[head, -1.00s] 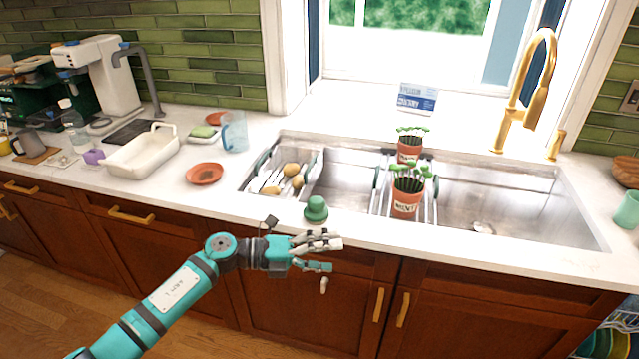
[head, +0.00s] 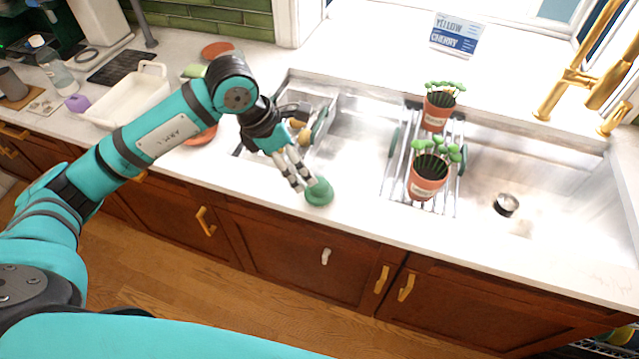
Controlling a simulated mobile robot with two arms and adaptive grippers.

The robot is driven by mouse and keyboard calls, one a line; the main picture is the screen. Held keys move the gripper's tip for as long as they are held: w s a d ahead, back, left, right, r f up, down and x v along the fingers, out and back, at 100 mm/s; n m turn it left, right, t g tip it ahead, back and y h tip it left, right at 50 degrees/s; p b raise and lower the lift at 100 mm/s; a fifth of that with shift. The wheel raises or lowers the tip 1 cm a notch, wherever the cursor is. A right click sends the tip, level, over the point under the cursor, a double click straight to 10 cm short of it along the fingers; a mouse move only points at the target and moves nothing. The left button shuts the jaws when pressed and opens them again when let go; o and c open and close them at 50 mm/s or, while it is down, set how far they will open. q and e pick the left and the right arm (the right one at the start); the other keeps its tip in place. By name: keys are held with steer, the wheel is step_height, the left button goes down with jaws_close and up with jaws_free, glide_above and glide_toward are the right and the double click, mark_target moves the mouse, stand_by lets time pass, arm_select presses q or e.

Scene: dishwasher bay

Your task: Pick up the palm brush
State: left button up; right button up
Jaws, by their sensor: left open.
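The palm brush (head: 319,192) is a small green round brush with a knob on top. It stands on the white counter's front strip, in front of the sink. My left gripper (head: 305,183) is open and points down at the brush from its upper left. Its fingertips are right at the brush's left side and partly cover the knob. I cannot tell whether they touch it. My right gripper is not in view.
A rack with potatoes (head: 300,128) sits at the sink's left. Two terracotta pots (head: 427,177) with green plants stand on a rack over the sink (head: 540,175). A white tray (head: 130,97) and terracotta saucers (head: 217,49) are on the left counter. A gold faucet (head: 575,80) rises at right.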

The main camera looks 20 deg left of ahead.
mark_target(319, 185)
arm_select(q)
steer(key=p+x, duration=0.1)
steer(key=x, duration=0.5)
steer(key=shift+w+f+p, duration=0.2)
steer(key=shift+w+p, duration=0.1)
steer(key=shift+p, duration=0.1)
steer(key=shift+d+f, duration=0.15)
steer(key=shift+f, duration=0.1)
steer(key=shift+d+f, duration=0.1)
steer(key=shift+f, duration=0.05)
steer(key=p+x, duration=0.3)
steer(key=x, duration=0.1)
steer(key=shift+w+d+f, duration=0.1)
steer(key=shift+d, duration=0.1)
steer(key=shift+f, duration=0.35)
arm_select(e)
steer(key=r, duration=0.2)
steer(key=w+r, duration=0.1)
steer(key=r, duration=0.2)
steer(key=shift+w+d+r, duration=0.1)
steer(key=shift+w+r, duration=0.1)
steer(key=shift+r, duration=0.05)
arm_select(q)
steer(key=shift+c, duration=0.5)
steer(key=c, duration=1.2)
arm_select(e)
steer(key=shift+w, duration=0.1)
arm_select(q)
steer(key=shift+w+r, duration=0.1)
steer(key=shift+r, duration=0.05)
